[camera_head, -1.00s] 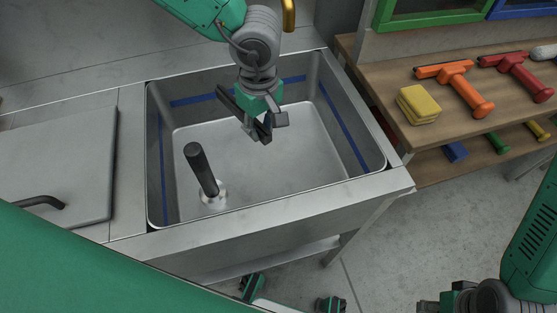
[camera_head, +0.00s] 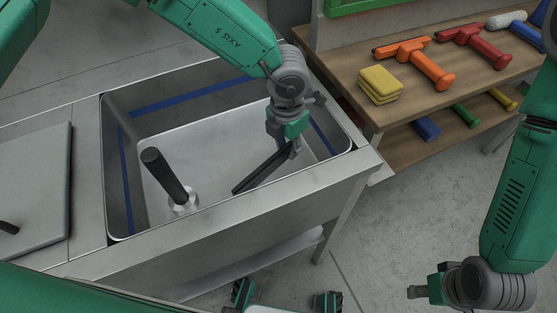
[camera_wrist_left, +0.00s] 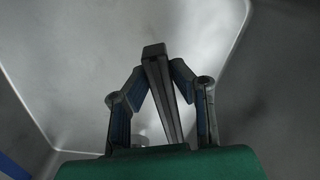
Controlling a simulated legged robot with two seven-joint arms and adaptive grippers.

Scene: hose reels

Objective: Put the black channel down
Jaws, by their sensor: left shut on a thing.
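The black channel (camera_head: 262,172) is a long dark bar held slanted inside the metal sink (camera_head: 245,212), over the right part of its floor. My left gripper (camera_head: 294,148) is shut on it near its upper right end. In the left wrist view the channel (camera_wrist_left: 162,85) runs between the two fingers (camera_wrist_left: 158,82). I cannot tell whether its lower end touches the sink floor. My right gripper (camera_head: 418,292) is at the lower right, outside the sink above the floor, with no object visible in it; its fingers are too small to read.
A black upright handle (camera_head: 165,175) stands on the drain in the sink's left part. A wooden shelf (camera_head: 400,110) at the right holds yellow sponges (camera_head: 380,85), an orange tool (camera_head: 425,62) and a red tool (camera_head: 475,42). A flat lid (camera_head: 35,185) lies left of the sink.

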